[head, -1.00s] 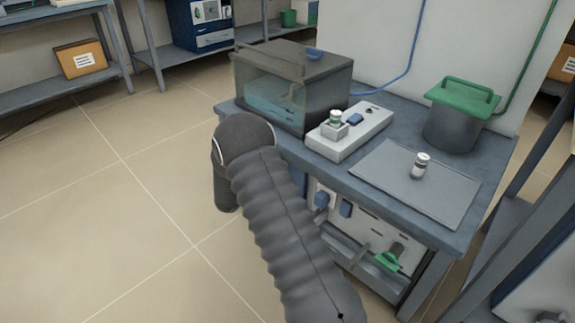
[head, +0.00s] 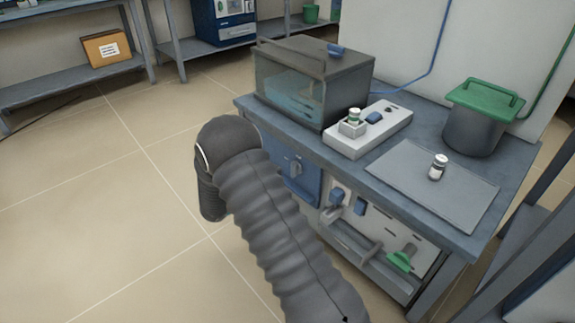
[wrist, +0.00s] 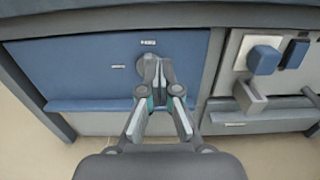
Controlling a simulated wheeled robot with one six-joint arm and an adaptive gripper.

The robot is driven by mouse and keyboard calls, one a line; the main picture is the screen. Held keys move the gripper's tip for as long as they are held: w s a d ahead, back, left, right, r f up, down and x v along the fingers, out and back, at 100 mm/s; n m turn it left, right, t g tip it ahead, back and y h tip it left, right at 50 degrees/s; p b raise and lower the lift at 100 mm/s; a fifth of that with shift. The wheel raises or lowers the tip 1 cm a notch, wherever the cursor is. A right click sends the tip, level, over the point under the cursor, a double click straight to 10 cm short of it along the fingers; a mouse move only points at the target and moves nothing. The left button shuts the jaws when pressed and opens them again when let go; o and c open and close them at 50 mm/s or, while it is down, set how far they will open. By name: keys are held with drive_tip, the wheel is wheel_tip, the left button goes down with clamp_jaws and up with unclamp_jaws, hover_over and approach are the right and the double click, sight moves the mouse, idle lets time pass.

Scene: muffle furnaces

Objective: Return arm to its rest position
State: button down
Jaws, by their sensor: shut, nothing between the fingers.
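My arm (head: 255,210) shows in the head view as a ribbed grey sleeve, bent over at its top, left of the workbench and over the floor. My gripper is hidden behind it in that view. In the wrist view my gripper (wrist: 158,72) is shut and empty. Its fingertips appear in front of the blue front panel (wrist: 85,68) below the bench top. They overlap a round grey part of that panel in the picture; I cannot tell whether they touch it.
The workbench (head: 480,236) carries a glass-fronted box (head: 300,88), a white block (head: 388,130) holding a vial (head: 354,115), a grey mat (head: 405,182) with another vial (head: 438,167), and a green-lidded pot (head: 474,135). Floor (head: 90,220) at left is clear.

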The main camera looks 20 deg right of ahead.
drive_tip(key=shift+v, duration=1.9)
drive_tip(key=s+d+f+m+g+y, duration=0.1)
drive_tip(key=s+f+m+g+y, duration=0.1)
drive_tip(key=s+f+m+g, duration=0.3)
drive_tip(key=s+r+m+g+y+p, duration=0.1)
drive_tip(key=s+r+m+g+y, duration=0.3)
drive_tip(key=s, duration=0.7)
drive_tip(key=s+r+m+t+y+p, duration=0.3)
drive_tip(key=s+r+m, duration=0.4)
drive_tip(key=r, duration=0.9)
drive_tip(key=s+r+m+t+y+p, duration=0.4)
drive_tip(key=s+r+m+y, duration=0.2)
drive_tip(key=s+r, duration=0.7)
wheel_tip(320, 180, up, 3)
drive_tip(key=shift+a+f+m+y+p, duration=0.1)
drive_tip(key=shift+a+m+y+p, duration=0.3)
drive_tip(key=shift+y, duration=0.3)
